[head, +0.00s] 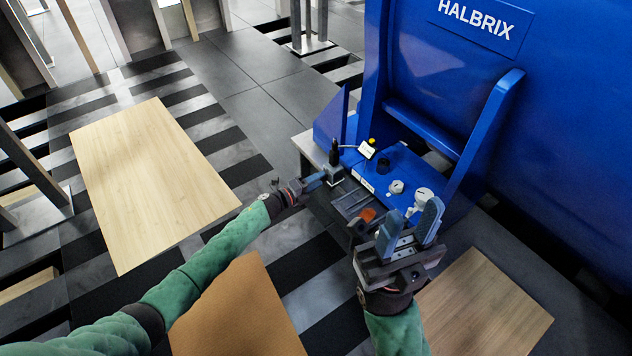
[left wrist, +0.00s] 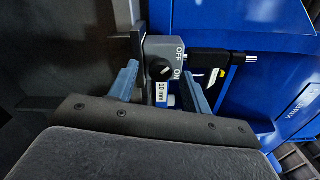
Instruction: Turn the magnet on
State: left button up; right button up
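The magnet base (head: 334,174) is a grey block with a black post, at the front left of the blue machine. In the left wrist view the magnet base (left wrist: 153,48) shows a round black knob (left wrist: 160,69) on its face, with OFF and ON lettering to the knob's right and a "10 mm" label below. I cannot tell for sure which word the knob points to. My left gripper (head: 317,181) is at the block; in the left wrist view its blue fingers stand apart on either side of the knob. My right gripper (head: 411,226) is open and empty, fingers up.
The blue machine (head: 445,65) marked HALBRIX fills the right. On its ledge are a small white display (head: 367,149), a black cup (head: 383,165) and white round parts (head: 397,187). An orange part (head: 367,215) lies near my right gripper. Wooden boards (head: 150,180) lie on the floor.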

pick_arm(q)
jog(key=p+v, duration=0.1)
jog(key=v, duration=0.6)
jog(key=shift+s+a, duration=0.2)
jog(key=shift+a, duration=0.1)
dwell(0.3)
